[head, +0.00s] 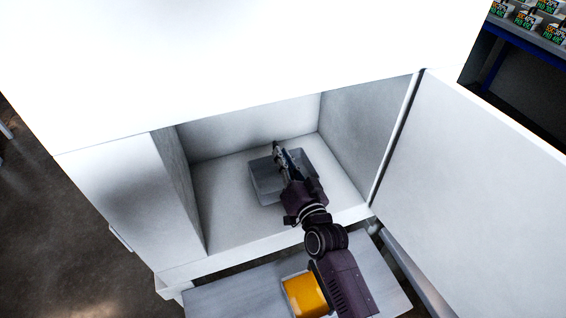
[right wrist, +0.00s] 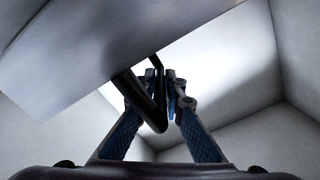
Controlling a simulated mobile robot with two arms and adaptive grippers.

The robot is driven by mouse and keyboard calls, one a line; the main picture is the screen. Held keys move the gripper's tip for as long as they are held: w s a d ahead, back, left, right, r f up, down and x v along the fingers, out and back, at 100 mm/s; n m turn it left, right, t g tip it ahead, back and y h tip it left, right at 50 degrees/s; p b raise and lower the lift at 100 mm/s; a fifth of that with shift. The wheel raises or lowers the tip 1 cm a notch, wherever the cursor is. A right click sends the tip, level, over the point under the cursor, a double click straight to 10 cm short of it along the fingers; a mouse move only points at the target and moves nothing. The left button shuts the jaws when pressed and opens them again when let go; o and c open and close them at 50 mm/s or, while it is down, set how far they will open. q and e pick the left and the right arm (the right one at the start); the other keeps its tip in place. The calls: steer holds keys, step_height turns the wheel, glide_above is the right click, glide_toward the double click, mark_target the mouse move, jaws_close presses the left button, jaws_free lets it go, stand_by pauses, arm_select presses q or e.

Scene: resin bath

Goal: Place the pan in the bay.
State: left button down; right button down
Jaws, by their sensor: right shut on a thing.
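The pan (head: 264,186) is a grey, shallow rectangular tray inside the open bay (head: 225,215) of the white cabinet, near the middle of its floor. I cannot tell whether it rests on the floor or hangs just above it. My right gripper (head: 280,156) reaches in from the front and hides part of the pan. In the right wrist view the gripper (right wrist: 167,88) is shut on the pan's dark bent handle (right wrist: 136,91), and the pan's grey side (right wrist: 110,50) fills the upper left. My left gripper is out of view.
The bay's side walls stand on both sides of the pan. A white door (head: 475,170) stands open at the right. A grey shelf (head: 235,295) lies below the bay opening. A blue-framed rack (head: 505,35) with small boxes stands at the far upper right.

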steer(key=shift+w+f, duration=0.25)
steer(key=shift+f, duration=0.2)
steer(key=shift+s+r, duration=0.1)
steer(key=shift+s, duration=0.05)
steer(key=shift+s, duration=0.1)
steer(key=c, duration=2)
jaws_free()
steer(key=shift+f, duration=0.2)
steer(key=shift+r, duration=0.1)
steer(key=b+v, duration=0.1)
steer(key=v, duration=1.1)
steer(key=shift+r, duration=0.15)
